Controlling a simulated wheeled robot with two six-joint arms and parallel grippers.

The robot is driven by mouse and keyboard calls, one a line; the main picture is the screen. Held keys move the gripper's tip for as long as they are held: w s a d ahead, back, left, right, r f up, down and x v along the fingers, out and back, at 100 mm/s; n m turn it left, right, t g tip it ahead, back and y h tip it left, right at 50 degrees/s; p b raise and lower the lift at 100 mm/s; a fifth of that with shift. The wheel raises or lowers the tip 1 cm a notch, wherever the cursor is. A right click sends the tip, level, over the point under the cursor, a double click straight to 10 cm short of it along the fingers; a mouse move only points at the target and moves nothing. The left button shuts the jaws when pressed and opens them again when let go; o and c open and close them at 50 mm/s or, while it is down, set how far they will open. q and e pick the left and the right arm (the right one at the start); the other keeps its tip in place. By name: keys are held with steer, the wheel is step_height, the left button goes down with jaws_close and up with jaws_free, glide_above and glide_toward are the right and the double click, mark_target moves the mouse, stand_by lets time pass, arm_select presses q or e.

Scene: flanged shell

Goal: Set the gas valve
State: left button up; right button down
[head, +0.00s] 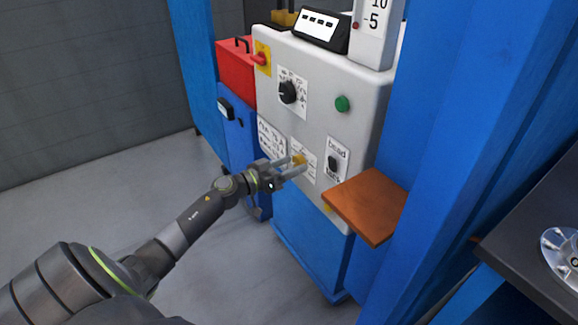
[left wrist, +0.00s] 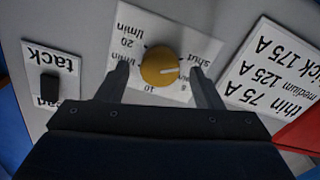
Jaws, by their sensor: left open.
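The gas valve is a round yellow knob (left wrist: 160,67) on a white scale plate (left wrist: 133,35) in the left wrist view. The plate reads "l/min", "20", "10" and "shut", seen upside down. A pale pointer line on the knob points right, near "shut". In the head view the knob (head: 299,159) sits low on the grey panel, partly hidden by my left gripper (head: 300,166). The left gripper is open, with one finger on each side of the knob. I cannot tell whether the fingers touch it. My right gripper is not in view.
The grey panel (head: 318,100) also carries a black dial (head: 288,92), a green button (head: 342,104), a black switch (head: 333,163) and a red-yellow switch (head: 261,58). A brown shelf (head: 368,203) juts out right of the valve. A blue post (head: 440,120) stands further right.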

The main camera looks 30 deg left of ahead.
arm_select(q)
steer(key=shift+c, duration=0.4)
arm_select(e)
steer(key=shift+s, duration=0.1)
arm_select(q)
steer(key=c, duration=0.9)
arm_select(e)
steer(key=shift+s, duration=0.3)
